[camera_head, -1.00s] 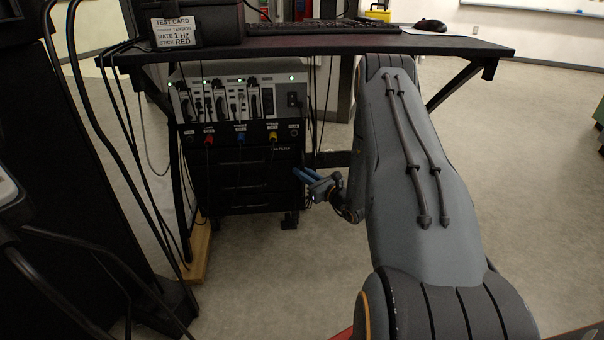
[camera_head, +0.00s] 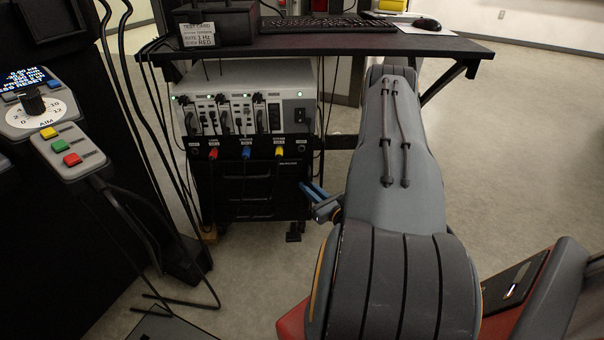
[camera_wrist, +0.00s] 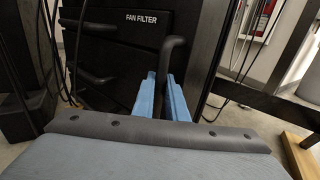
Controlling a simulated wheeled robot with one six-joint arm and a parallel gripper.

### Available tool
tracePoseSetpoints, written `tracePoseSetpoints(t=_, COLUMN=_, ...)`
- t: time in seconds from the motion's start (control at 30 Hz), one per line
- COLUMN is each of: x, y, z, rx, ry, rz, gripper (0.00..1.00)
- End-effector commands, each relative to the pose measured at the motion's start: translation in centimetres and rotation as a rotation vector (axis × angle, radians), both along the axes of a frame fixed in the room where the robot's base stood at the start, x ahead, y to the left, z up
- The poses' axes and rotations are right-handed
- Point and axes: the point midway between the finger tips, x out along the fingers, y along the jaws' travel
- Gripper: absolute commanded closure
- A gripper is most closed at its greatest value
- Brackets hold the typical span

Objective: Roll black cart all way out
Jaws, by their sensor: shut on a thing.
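The black cart (camera_head: 245,182) stands under the black table, with a light grey instrument (camera_head: 262,88) on top and red, blue and yellow plugs on its front. Its drawers have dark handles. In the head view my gripper (camera_head: 312,190) is at the cart's right front edge. In the wrist view my gripper (camera_wrist: 163,92) has its two blue fingers on either side of a dark upright handle (camera_wrist: 172,58) beside the "FAN FILTER" panel (camera_wrist: 130,25). The gripper is shut on this handle. The contact between the fingertips is partly hidden.
The table (camera_head: 370,46) carries a keyboard, a mouse and a test card box. At left are a control panel (camera_head: 70,150) with coloured buttons, and hanging cables. A black stand foot (camera_head: 186,262) is left of the cart. Floor (camera_head: 230,270) in front is mostly clear.

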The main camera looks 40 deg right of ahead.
Motion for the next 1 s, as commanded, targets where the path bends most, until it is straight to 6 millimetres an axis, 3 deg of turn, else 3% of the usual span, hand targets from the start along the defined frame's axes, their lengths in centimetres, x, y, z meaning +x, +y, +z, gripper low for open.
tracePoseSetpoints(t=0.1, x=-1.9, y=1.3, z=0.1, rx=0.003, ry=0.005, rz=-0.004, gripper=1.00)
tracePoseSetpoints(t=0.3, x=-3.6, y=2.7, z=0.0, rx=0.001, ry=0.004, rz=-0.004, gripper=1.00)
tracePoseSetpoints(t=0.87, x=-4.5, y=3.5, z=-0.2, rx=0.003, ry=0.004, rz=-0.002, gripper=1.00)
tracePoseSetpoints(t=0.9, x=-4.5, y=3.5, z=-0.2, rx=0.004, ry=0.004, rz=-0.001, gripper=0.81)
tracePoseSetpoints(t=1.0, x=-4.4, y=3.5, z=-0.2, rx=0.002, ry=0.003, rz=-0.001, gripper=0.80)
